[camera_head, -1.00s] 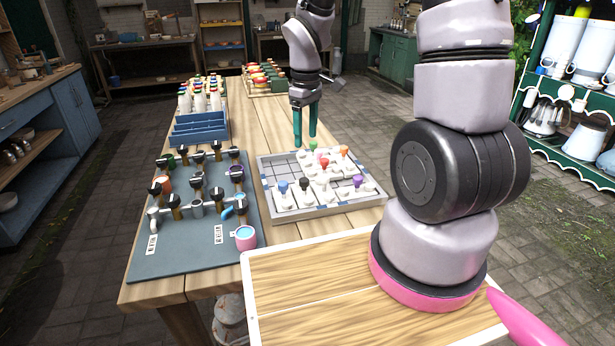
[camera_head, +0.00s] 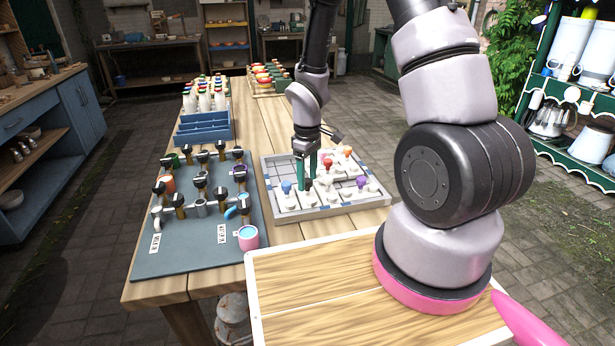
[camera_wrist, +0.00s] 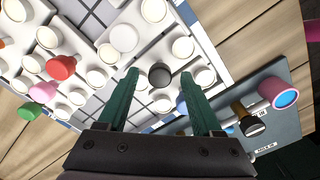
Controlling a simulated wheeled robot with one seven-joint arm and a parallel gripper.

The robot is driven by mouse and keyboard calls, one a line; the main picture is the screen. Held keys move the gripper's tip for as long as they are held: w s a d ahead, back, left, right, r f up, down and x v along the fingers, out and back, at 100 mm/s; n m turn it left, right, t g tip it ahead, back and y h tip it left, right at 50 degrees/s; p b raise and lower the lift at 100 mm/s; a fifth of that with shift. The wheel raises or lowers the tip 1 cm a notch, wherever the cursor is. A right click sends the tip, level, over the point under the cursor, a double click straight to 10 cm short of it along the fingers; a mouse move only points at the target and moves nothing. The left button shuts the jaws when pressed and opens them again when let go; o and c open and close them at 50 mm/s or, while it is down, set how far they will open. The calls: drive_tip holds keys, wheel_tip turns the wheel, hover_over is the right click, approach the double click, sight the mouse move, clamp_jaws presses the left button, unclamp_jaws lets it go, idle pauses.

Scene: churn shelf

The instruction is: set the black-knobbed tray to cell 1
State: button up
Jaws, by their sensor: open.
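The black-knobbed tray (camera_wrist: 160,76) shows in the wrist view as a black knob with white round pegs around it. My gripper (camera_wrist: 158,80) is open, with one green finger on each side of that knob; I cannot tell whether they touch it. In the head view my gripper (camera_head: 307,183) reaches down over the front middle of the grey board (camera_head: 335,210), and its fingers mostly hide the black knob. The board has a grid of cells. Its back-left cells look empty. I cannot read any cell numbers.
Other trays with blue (camera_head: 287,186), purple (camera_head: 361,182), red (camera_head: 327,163) and orange (camera_head: 347,150) knobs crowd around. A dark panel with taps (camera_head: 200,250) and a pink cup (camera_head: 249,238) lies left. A blue rack (camera_head: 203,128) stands behind it.

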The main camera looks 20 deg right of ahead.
clamp_jaws()
idle(1.5)
